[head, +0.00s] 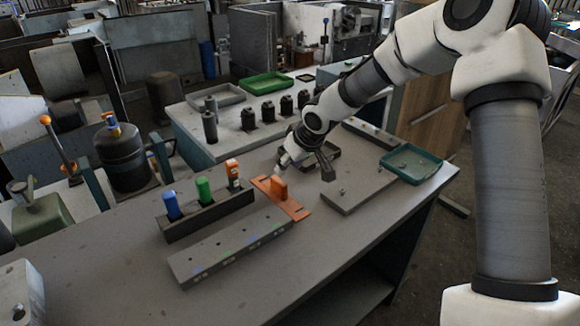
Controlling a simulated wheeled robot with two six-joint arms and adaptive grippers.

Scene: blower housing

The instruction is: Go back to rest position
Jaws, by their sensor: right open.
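My right arm reaches in from the right side of the head view and bends down over the table. My right gripper (305,168) is open, with its fingers spread. It is above the table, close behind and to the right of an orange block (280,189) on a flat orange plate (294,208). I see nothing held between the fingers; whether a finger touches the block cannot be told. My left gripper is not in view.
A dark rack (212,217) holds blue, green and orange bottles. A long grey block (231,251) lies in front. A grey plate (353,190) and green tray (411,164) are at right. The front left tabletop (110,265) is clear. Another table (195,135) stands behind.

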